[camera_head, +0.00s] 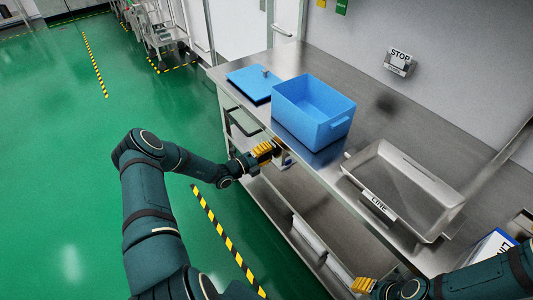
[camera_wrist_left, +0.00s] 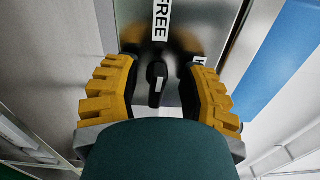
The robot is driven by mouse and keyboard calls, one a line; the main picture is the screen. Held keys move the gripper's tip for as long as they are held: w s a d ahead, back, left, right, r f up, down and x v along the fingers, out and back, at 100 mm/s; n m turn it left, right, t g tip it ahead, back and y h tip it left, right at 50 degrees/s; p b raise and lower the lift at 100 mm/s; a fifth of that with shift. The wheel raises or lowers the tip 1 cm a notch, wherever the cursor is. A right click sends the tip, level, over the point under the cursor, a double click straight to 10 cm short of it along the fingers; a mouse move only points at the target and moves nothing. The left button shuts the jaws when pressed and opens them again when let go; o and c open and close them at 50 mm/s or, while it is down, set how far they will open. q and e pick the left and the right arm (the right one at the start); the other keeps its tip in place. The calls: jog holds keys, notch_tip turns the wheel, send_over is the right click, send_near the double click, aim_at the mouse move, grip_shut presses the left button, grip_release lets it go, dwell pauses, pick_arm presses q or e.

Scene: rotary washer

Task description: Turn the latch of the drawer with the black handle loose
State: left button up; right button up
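My left gripper (camera_head: 265,152) is at the front edge of the steel table, below the blue bin. In the left wrist view its two yellow fingers (camera_wrist_left: 160,65) are apart, one on each side of a black latch (camera_wrist_left: 156,86). Gaps show between the latch and both fingers. The latch points roughly along the gripper's line on a shiny metal front with a FREE label (camera_wrist_left: 161,20); a second label is partly hidden by the right finger. In the head view the gripper hides the latch. My right gripper (camera_head: 364,286) is low at the bottom right; its opening is unclear.
A lower shelf (camera_head: 263,203) runs under the table. Green floor lies open at the left.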

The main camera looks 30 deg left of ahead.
pick_arm(q)
jog(key=shift+s, duration=0.1)
jog(key=v, duration=1.2)
jog(key=shift+d, duration=0.1)
